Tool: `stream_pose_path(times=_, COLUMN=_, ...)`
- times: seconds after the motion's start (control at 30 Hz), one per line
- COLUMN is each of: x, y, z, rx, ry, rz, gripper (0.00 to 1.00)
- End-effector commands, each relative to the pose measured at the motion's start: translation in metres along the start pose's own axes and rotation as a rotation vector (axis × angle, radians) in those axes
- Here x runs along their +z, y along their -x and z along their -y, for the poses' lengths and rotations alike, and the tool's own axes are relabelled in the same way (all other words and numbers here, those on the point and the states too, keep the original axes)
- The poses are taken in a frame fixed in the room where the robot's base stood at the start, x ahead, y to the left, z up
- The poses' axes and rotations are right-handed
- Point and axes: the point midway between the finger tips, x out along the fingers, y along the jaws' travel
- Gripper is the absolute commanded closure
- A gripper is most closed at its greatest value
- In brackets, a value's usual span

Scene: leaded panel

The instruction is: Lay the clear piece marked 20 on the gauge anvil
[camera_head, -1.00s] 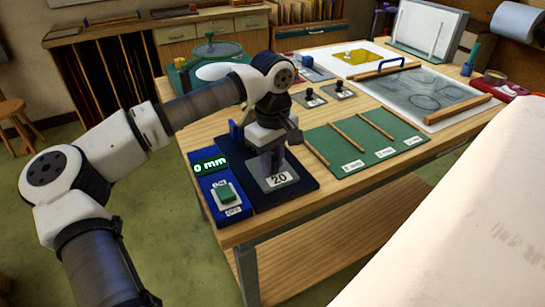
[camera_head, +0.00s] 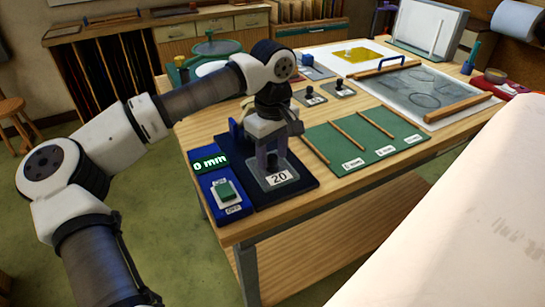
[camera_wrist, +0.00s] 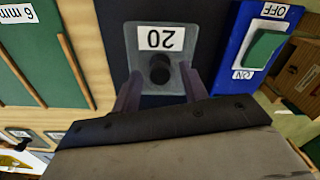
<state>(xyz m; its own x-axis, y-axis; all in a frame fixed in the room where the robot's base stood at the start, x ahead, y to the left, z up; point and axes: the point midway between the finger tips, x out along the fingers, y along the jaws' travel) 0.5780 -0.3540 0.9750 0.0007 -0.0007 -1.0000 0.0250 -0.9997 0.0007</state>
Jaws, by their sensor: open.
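The clear piece marked 20 (camera_head: 281,179) lies flat on the dark blue base of the gauge (camera_head: 262,202), with its label facing up. In the wrist view the clear piece (camera_wrist: 148,57) shows its 20 label upside down and a dark round knob. My gripper (camera_head: 267,163) is directly over the piece, pointing down. In the wrist view my open gripper (camera_wrist: 161,84) has one finger on each side of the knob, apart from it. The anvil itself is hidden under the piece and fingers. The gauge display (camera_head: 209,162) reads 0 mm.
A green switch (camera_head: 226,191) sits on the gauge's blue panel. A green mat (camera_head: 345,150) with wooden strips and labels lies to the right. Two small pieces with dark knobs (camera_head: 311,96) stand behind it. A leaded panel (camera_head: 425,88) lies farther back.

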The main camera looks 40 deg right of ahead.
Motion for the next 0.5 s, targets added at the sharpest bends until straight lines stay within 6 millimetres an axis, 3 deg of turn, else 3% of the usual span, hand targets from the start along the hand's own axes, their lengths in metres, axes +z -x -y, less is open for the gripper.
stream_pose_path(times=0.3, x=-0.001, y=0.068, z=-0.001, rx=0.002, ry=0.002, rz=-0.002, gripper=0.56)
stream_pose_path(times=0.5, x=0.000, y=0.097, z=0.000, rx=0.000, ry=0.000, rz=0.000, gripper=0.56)
